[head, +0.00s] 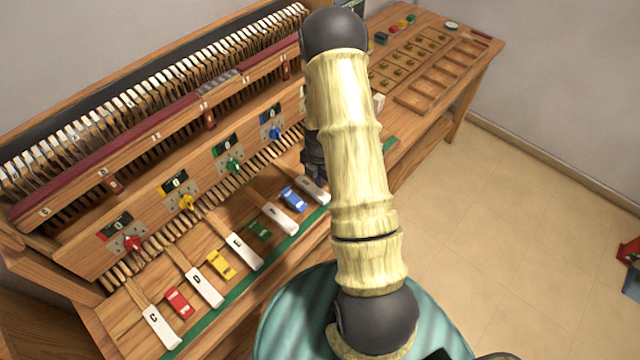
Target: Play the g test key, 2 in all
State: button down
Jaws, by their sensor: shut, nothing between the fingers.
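A row of lettered white test keys runs along the front of the wooden piano-action bench. The white key at the right end of the visible run (317,193), just past the blue key, is in the g position; its letter is not clearly legible. My gripper (316,174) is a dark shape just above and behind that key, partly hidden by my own pale arm. It is shut with nothing in it. Whether its tips touch the key cannot be told.
Close by are the blue key (292,198), the F key (280,218), the green key (258,231) and the E key (243,251). Counter boxes with coloured knobs, such as the blue knob (276,133), stand behind. A side table (480,58) holds trays.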

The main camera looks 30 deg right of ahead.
aim_at(320, 192)
jog(key=shift+f+p, duration=0.6)
jog(key=shift+f, duration=1.2)
